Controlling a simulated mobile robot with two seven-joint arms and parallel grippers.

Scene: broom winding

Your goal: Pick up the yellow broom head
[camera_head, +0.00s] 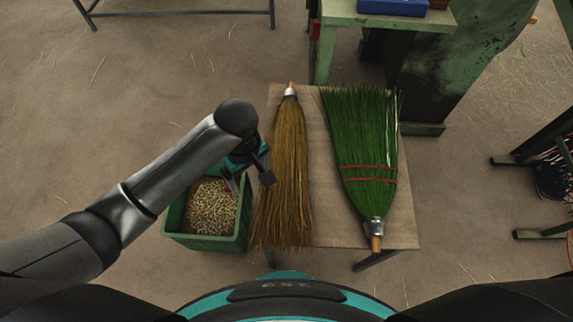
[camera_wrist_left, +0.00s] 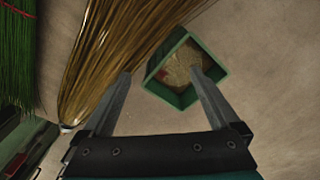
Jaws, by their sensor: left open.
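The yellow broom head (camera_head: 286,150) lies on a low wooden table, its metal collar and orange stub at the far end and its bristles fanning toward me. It also shows in the left wrist view (camera_wrist_left: 112,45), running diagonally across the upper left. My left gripper (camera_head: 250,181) is open and empty at the left side of the bristles. In the left wrist view its two fingers (camera_wrist_left: 160,75) are spread, with the left fingertip overlapping the bristle edge; I cannot tell if it touches. My right gripper is not in view.
A green broom head (camera_head: 362,140) with red bands lies to the right on the table (camera_head: 408,225). A green bin (camera_head: 205,243) of pale pellets stands left of the table, under my left arm. A green bench (camera_head: 390,20) stands behind. Open floor lies at left.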

